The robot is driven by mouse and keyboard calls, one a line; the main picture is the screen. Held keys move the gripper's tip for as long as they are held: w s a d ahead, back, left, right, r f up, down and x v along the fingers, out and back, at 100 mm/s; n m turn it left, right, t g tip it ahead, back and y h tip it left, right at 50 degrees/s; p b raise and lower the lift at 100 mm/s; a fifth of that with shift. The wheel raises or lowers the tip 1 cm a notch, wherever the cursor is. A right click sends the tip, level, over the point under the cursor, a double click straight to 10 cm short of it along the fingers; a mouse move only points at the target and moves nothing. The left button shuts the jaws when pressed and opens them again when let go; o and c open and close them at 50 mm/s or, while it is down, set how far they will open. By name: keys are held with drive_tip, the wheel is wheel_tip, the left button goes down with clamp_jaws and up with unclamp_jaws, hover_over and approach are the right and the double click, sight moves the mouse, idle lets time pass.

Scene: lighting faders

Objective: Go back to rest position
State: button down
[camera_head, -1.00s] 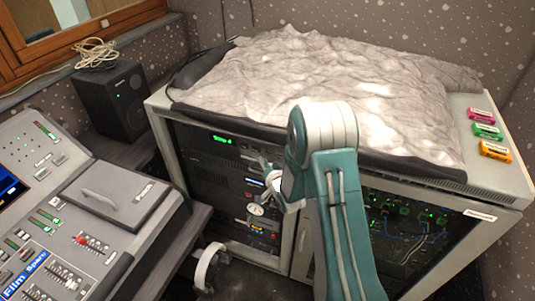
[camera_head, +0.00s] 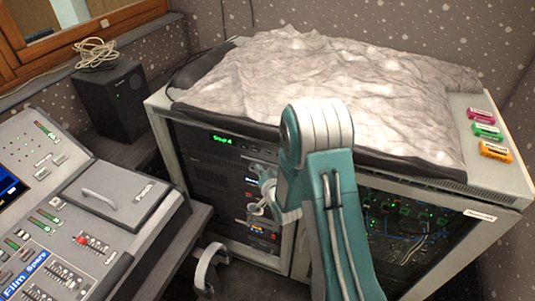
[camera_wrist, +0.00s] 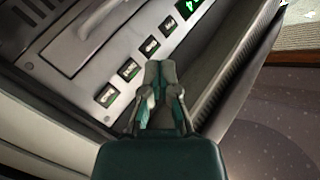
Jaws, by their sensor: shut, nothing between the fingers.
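My gripper (camera_head: 257,209) is in front of the left half of the equipment rack (camera_head: 296,240) in the head view, beyond my teal and white arm. Its fingers look small there, and their distance from the rack front is hard to tell. In the wrist view my gripper (camera_wrist: 160,68) is shut with its fingers together and nothing between them. Past the fingertips is a grey panel with a row of small lit buttons (camera_wrist: 129,69) and a pale curved handle (camera_wrist: 88,22).
The fader console (camera_head: 95,240) with a red-capped fader stands at the left. A black speaker (camera_head: 113,100) is behind it. A crumpled grey cover (camera_head: 320,80) lies on the rack, beside pink, green and orange labelled blocks (camera_head: 487,130). A curved pale object (camera_head: 207,268) is low between console and rack.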

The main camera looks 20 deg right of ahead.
drive_tip(key=s+d+r+n+g+h, duration=0.1)
drive_tip(key=s+r+g, duration=0.3)
drive_tip(key=r, duration=0.5)
drive_tip(key=s+d+r+n+g+h, duration=0.1)
drive_tip(key=s+r+n+h, duration=0.1)
drive_tip(key=s+r, duration=0.5)
drive_tip(key=s+r+n+g, duration=0.1)
drive_tip(key=s+r, duration=0.3)
drive_tip(key=s, duration=0.7)
drive_tip(key=s+a+r+n+g, duration=0.1)
drive_tip(key=s+r+g, duration=0.3)
drive_tip(key=s, duration=0.8)
drive_tip(key=shift+s+n+g, duration=0.3)
